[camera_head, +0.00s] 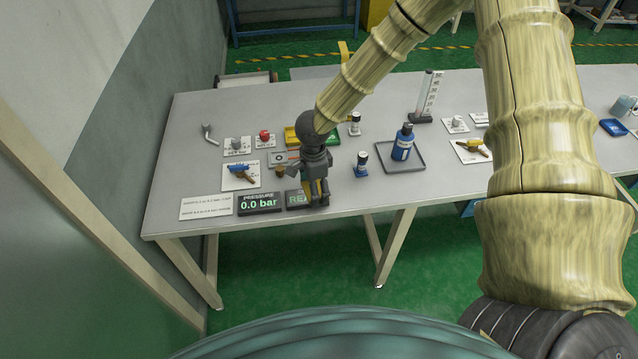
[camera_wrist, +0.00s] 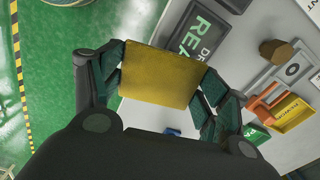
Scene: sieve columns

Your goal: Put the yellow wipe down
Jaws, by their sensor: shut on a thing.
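The yellow wipe (camera_wrist: 162,75) is a flat, square-looking piece between the fingers of my gripper (camera_wrist: 160,92) in the wrist view. My gripper is shut on it, with one finger at each side edge. In the head view my gripper (camera_head: 317,195) points down near the front edge of the grey table, over the display that reads REA. Only slivers of yellow show at the fingers there. Whether the wipe touches the table or display is not clear.
The pressure display (camera_head: 260,202) reads 0.0 bar, left of my gripper. A white label card (camera_head: 206,207) lies further left. A blue-and-white small bottle (camera_head: 361,164) and a grey tray (camera_head: 412,165) with a blue bottle (camera_head: 403,142) stand to the right. The front table strip right of my gripper is clear.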

